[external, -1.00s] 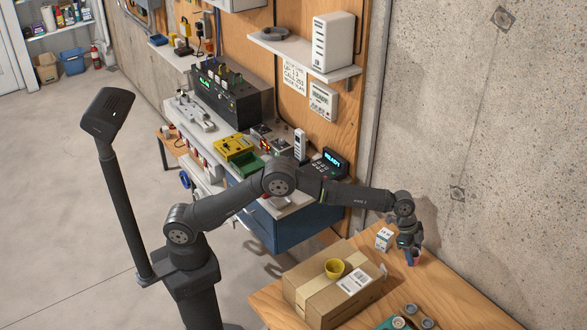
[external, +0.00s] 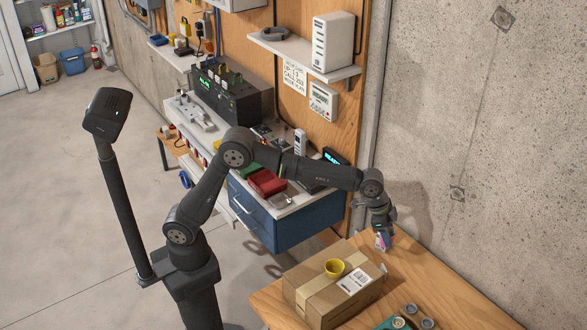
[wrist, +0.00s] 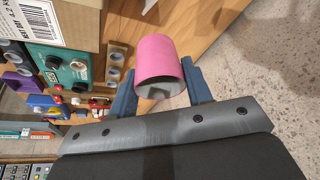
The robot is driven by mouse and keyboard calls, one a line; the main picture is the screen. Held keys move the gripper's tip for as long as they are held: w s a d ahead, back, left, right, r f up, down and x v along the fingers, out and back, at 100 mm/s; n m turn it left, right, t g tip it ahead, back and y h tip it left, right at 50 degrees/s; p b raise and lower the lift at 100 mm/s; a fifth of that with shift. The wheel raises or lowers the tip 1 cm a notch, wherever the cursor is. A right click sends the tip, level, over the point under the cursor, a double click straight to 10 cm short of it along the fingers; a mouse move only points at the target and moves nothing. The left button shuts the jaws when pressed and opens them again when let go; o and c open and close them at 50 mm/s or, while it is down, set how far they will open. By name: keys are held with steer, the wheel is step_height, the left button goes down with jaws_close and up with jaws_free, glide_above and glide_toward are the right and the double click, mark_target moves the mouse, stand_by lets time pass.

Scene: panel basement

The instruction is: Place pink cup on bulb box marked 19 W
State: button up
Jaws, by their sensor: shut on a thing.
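The pink cup (wrist: 158,62) is between the two blue fingers of my gripper (wrist: 160,72) in the wrist view, and the gripper is shut on it.
A green device (wrist: 65,68) lies in front of the box. The concrete wall (external: 500,150) is close behind; the table's right part looks clear.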

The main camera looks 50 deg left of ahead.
steer(key=shift+n+t, duration=0.4)
steer(key=shift+n, duration=0.4)
steer(key=w+a+f, duration=0.1)
steer(key=w+a, duration=0.2)
steer(key=w+a+f, duration=0.2)
steer(key=w, duration=0.2)
steer(key=w+a+f, duration=0.2)
steer(key=w+a, duration=0.1)
steer(key=shift+w+a, duration=0.15)
steer(key=shift+a, duration=0.2)
steer(key=shift+f, duration=2)
steer(key=shift+f, duration=0.15)
steer(key=o, duration=1)
steer(key=shift+c, duration=0.2)
